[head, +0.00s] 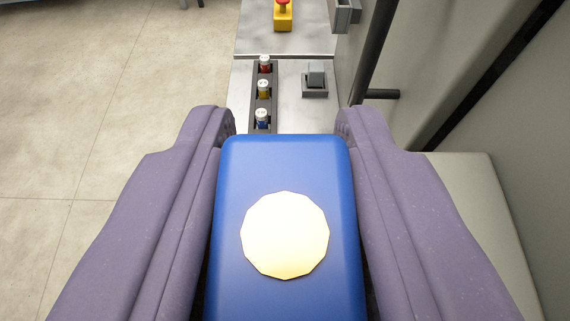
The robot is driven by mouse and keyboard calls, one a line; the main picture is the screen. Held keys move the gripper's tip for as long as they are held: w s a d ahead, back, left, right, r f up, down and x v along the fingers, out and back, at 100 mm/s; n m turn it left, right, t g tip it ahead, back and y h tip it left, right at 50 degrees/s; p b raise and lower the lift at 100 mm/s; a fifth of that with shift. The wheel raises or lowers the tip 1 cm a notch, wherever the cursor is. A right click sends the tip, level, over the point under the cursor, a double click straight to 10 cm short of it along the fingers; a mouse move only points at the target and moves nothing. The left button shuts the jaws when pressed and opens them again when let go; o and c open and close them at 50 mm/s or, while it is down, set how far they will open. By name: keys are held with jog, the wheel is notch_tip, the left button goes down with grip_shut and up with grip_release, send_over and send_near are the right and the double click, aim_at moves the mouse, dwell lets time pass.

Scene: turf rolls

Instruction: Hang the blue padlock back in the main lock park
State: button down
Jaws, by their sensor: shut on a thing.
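The blue padlock (290,169) fills the lower middle of the head view, with a pale round disc (285,236) on its face. My gripper (285,125) is shut on it, with one purple finger along each side. The padlock's shackle does not show. I cannot pick out the main lock park in this view.
Beyond the padlock, a grey metal panel (307,114) carries a dark strip with red, yellow and blue pieces (263,88) and a grey switch (315,79). A yellow box with a red button (283,15) is farther off. A dark bar (375,50) and grey wall stand right. Open floor (100,80) lies left.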

jog(key=shift+f+b, duration=2.2)
jog(key=shift+b, duration=0.05)
jog(key=c, duration=0.7)
grip_release()
jog(key=shift+s, duration=0.1)
jog(key=v, duration=0.7)
jog(key=shift+s+r, duration=0.15)
jog(key=shift+s, duration=0.2)
jog(key=shift+w, duration=0.1)
